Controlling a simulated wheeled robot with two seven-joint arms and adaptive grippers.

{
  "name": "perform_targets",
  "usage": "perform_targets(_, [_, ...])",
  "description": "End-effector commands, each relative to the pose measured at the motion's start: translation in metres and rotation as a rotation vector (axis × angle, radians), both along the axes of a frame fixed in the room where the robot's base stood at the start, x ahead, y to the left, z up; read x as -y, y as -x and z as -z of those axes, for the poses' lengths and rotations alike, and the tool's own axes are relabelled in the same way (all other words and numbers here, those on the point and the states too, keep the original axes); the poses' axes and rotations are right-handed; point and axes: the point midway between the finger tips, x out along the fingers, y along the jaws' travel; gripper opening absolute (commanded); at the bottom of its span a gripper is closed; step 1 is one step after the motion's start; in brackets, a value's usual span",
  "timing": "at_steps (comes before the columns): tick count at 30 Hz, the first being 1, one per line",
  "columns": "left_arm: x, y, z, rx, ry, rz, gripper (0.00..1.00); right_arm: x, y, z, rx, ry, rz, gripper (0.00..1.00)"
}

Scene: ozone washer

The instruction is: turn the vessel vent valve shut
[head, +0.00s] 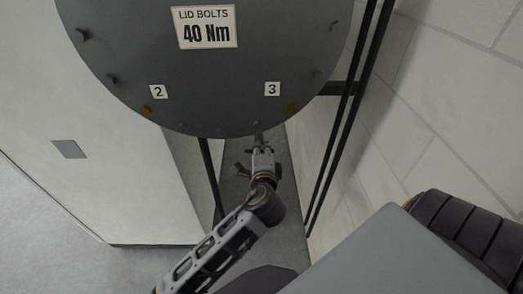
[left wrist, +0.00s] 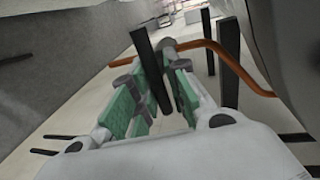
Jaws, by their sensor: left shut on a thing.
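The vessel (head: 205,80) is a large dark grey round lid seen from above in the head view. My left gripper (head: 261,152) is below the vessel's lower edge. In the left wrist view its green-padded fingers (left wrist: 164,82) are shut on a dark, flat bar (left wrist: 144,50), which looks like the vent valve's handle. The bar slants between the fingers. Behind it a grey valve body (left wrist: 168,46) sits on a copper-orange pipe (left wrist: 204,44). The fingers hide part of the valve. I cannot make out the valve in the head view. My right gripper is not in view.
A pale cabinet (head: 80,190) stands left of the vessel, and a pale block wall (head: 400,130) is on the right. Dark frame posts (head: 338,140) run beside the narrow floor gap. In the left wrist view more dark posts (left wrist: 229,62) stand close to the gripper.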

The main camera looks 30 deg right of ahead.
Motion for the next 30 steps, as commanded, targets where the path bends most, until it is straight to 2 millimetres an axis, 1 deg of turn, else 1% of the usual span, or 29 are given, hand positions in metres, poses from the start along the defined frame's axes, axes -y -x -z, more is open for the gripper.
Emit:
perform_targets(1, [-0.0006, 0.0021, 0.0121, -0.016, -0.017, 0.000, 0.00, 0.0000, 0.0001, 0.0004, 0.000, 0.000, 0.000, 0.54])
perform_targets(10, [-0.0012, 0.0018, 0.0132, -0.015, -0.019, -0.002, 0.00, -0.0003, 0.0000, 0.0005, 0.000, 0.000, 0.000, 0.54])
perform_targets(11, [-0.0012, 0.0018, 0.0133, -0.015, -0.019, -0.002, 0.17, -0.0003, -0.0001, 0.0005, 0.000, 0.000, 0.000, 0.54])
perform_targets(12, [-0.0012, 0.0018, 0.0132, -0.015, -0.019, -0.002, 0.23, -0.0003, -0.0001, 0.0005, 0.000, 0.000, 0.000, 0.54])
perform_targets(15, [-0.0011, 0.0015, 0.0121, -0.014, -0.017, -0.002, 0.34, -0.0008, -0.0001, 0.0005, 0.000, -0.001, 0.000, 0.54])
perform_targets(24, [-0.0004, 0.0009, 0.0059, -0.006, -0.010, 0.000, 0.34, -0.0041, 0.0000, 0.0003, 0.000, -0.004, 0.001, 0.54])
perform_targets(30, [-0.0011, 0.0021, 0.0039, -0.003, -0.008, 0.000, 0.34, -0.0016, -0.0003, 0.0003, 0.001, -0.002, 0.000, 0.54])
